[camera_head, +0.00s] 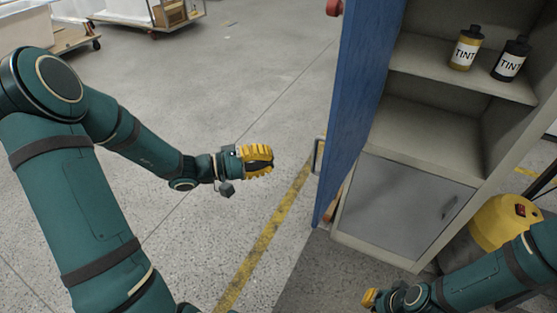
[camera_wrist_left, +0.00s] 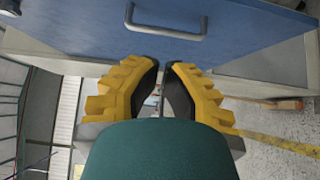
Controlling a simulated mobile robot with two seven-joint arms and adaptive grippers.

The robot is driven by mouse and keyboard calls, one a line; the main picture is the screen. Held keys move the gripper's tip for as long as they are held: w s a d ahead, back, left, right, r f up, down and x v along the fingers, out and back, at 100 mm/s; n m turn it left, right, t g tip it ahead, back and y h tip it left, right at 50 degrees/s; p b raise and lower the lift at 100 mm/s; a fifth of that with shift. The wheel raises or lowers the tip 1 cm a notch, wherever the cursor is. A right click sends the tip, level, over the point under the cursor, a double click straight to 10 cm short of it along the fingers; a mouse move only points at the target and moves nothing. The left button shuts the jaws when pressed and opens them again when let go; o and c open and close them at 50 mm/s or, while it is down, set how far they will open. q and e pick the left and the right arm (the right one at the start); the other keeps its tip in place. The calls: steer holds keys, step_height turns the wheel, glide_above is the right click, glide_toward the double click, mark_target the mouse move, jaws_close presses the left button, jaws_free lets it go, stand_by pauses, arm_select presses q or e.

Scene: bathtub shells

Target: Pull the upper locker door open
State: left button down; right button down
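The upper locker door (camera_head: 352,110) is blue and stands swung wide open, edge-on to me, left of the locker's shelves. Its grey bar handle (camera_head: 319,156) juts from the face on the left. My left gripper (camera_head: 270,160) is left of the door, apart from the handle. In the left wrist view the blue door (camera_wrist_left: 250,35) fills the top, with the handle (camera_wrist_left: 165,31) beyond the yellow fingers (camera_wrist_left: 162,65). A narrow gap shows between the fingertips, with nothing held. My right gripper (camera_head: 370,298) shows only partly at the bottom, beside the locker.
The locker's open upper part holds a yellow tint bottle (camera_head: 466,48) and a black tint bottle (camera_head: 511,60) on a shelf (camera_head: 440,75). The grey lower door (camera_head: 395,205) is closed. A yellow container (camera_head: 500,222) stands at the right.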

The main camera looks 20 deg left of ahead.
mark_target(315, 161)
arm_select(q)
steer(key=shift+w+d, duration=0.75)
steer(key=shift+d, duration=1)
steer(key=shift+w+d, duration=0.75)
steer(key=shift+d, duration=0.95)
steer(key=shift+w+d, duration=0.75)
steer(key=shift+d, duration=1)
steer(key=shift+f, duration=0.1)
arm_select(e)
steer(key=shift+d, duration=0.1)
